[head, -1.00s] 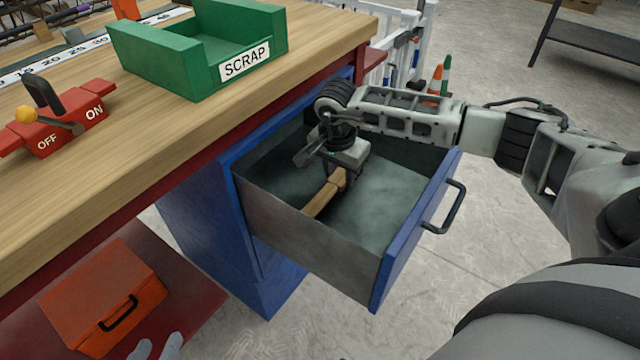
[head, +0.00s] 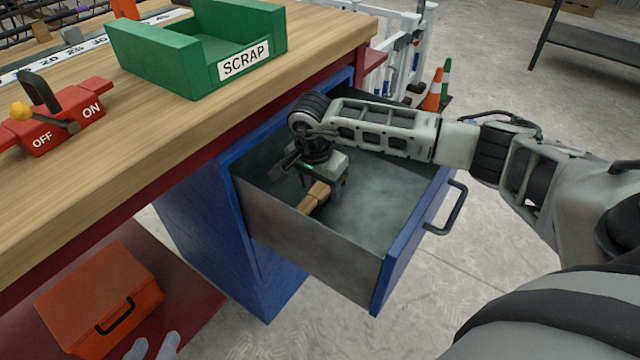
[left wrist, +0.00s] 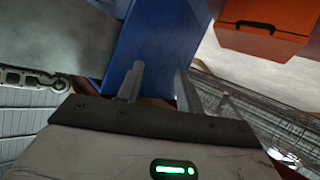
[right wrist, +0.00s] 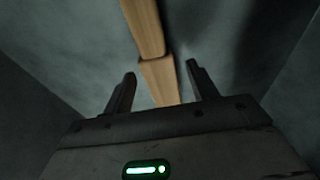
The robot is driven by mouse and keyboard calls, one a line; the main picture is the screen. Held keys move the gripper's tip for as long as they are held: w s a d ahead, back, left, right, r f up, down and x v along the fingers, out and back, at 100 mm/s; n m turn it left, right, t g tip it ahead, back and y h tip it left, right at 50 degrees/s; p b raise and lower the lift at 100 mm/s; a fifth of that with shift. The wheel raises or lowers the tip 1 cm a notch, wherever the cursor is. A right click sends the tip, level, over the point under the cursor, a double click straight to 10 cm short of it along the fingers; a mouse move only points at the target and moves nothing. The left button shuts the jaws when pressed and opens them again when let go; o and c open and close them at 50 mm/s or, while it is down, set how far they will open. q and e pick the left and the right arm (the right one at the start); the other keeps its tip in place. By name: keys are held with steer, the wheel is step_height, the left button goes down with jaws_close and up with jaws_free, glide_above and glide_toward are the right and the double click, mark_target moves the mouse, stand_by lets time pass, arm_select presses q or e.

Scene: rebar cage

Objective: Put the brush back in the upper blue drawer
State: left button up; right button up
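The brush shows as a wooden handle (head: 314,197) inside the open upper blue drawer (head: 330,245). In the right wrist view the handle (right wrist: 159,80) runs between my right fingertips, with a gap on each side; bristles are not visible. My right gripper (head: 318,182) is down inside the drawer, over the handle, and open. In the right wrist view it (right wrist: 161,75) points at the handle. My left gripper (head: 156,347) is at the bottom edge of the head view, near the orange toolbox. The left wrist view shows its fingers (left wrist: 158,85) apart and empty.
The workbench (head: 190,115) carries a green SCRAP bin (head: 205,55) and a red OFF/ON switch (head: 60,125). The orange toolbox (head: 98,295) sits on a low red shelf. The drawer's black handle (head: 449,208) sticks out front.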

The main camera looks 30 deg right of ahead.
mark_target(317, 193)
steer(key=shift+r, duration=0.5)
steer(key=r, duration=0.2)
steer(key=r+p, duration=0.1)
steer(key=r, duration=0.1)
steer(key=a+r+p, duration=0.1)
steer(key=r, duration=0.1)
steer(key=shift+s+r, duration=0.25)
steer(key=shift+r, duration=0.1)
arm_select(q)
steer(key=shift+s+a+f+g+y, duration=0.1)
steer(key=shift+a+f+g+y, duration=0.1)
steer(key=shift+f+g, duration=0.15)
steer(key=shift+s+a+f+g+y, duration=0.1)
steer(key=shift+f+g+y, duration=0.15)
steer(key=shift+f, duration=0.15)
steer(key=shift+w, duration=0.1)
